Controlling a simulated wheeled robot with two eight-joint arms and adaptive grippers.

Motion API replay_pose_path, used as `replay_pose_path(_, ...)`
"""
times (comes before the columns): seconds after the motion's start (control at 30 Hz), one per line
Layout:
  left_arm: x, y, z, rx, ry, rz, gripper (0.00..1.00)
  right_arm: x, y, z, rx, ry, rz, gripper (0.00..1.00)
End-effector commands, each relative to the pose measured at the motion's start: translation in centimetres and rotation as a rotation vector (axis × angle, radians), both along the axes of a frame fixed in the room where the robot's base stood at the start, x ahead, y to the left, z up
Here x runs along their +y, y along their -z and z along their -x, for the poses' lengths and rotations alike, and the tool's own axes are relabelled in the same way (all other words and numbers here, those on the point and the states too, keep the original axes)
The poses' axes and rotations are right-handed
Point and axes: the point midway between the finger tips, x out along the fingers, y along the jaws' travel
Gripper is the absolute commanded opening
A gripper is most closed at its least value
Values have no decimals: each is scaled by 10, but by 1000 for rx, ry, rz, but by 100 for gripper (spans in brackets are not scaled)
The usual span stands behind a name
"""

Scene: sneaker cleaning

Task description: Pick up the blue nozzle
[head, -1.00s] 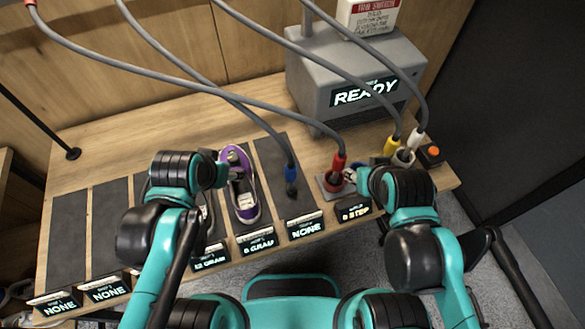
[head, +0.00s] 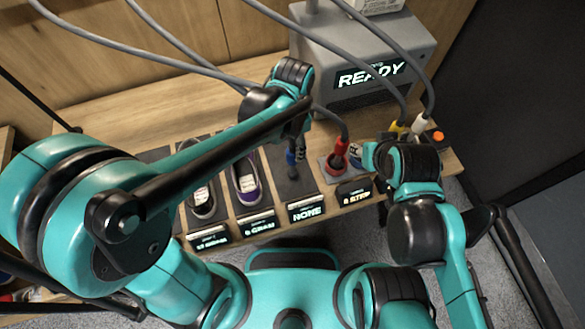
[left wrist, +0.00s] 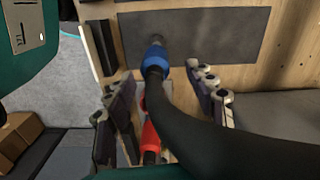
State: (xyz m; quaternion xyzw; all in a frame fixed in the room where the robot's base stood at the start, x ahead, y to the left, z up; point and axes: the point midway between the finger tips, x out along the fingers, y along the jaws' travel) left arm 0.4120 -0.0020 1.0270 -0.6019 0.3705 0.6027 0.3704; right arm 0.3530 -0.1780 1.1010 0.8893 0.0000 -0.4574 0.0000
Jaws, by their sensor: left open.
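The blue nozzle (head: 290,157) stands on the dark mat above the NONE sign, on the end of a grey hose. In the left wrist view the blue nozzle (left wrist: 155,58) has its tip toward the mat, and its dark hose runs between my fingers. My left gripper (head: 297,143) is above the mat at the nozzle; it also shows in the left wrist view (left wrist: 160,77). Its two fingers are apart, one on each side of the nozzle and hose. My right gripper (head: 368,155) is beside the red nozzle (head: 340,148); its fingers are too small to judge.
A purple sneaker (head: 246,180) and a grey sneaker (head: 202,203) lie on mats to the left. A yellow nozzle (head: 399,130) and a white nozzle (head: 420,124) stand at the right. A grey machine reading READY (head: 345,52) is behind. Several hoses hang overhead.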

Motion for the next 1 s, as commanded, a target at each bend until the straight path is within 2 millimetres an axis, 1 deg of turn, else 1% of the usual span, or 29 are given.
replay_pose_path(0.03,0,9,2,0,0,0,55,0,5,0,0,0,0,40)
replay_pose_path(0.1,2,21,5,0,-1,0,55,0,10,0,0,0,0,40)
replay_pose_path(0.2,2,36,7,-1,-1,0,55,0,15,0,0,0,0,40)
replay_pose_path(0.27,2,42,7,-1,-2,0,55,0,17,0,0,0,0,40)
replay_pose_path(0.37,2,46,7,-1,-2,0,55,0,18,0,0,0,0,40)
replay_pose_path(0.57,2,45,7,-1,-2,0,55,0,17,0,0,0,0,40)
replay_pose_path(0.67,2,45,7,-1,-2,0,31,0,17,0,0,0,0,40)
replay_pose_path(0.7,2,45,7,-1,-2,0,21,0,17,0,0,0,0,40)
replay_pose_path(0.77,2,45,7,-1,-2,0,5,0,17,0,0,0,0,40)
replay_pose_path(0.8,2,45,7,-1,-2,0,0,0,17,0,0,0,0,40)
replay_pose_path(1.0,2,45,7,-1,-2,0,0,0,17,0,0,0,0,40)
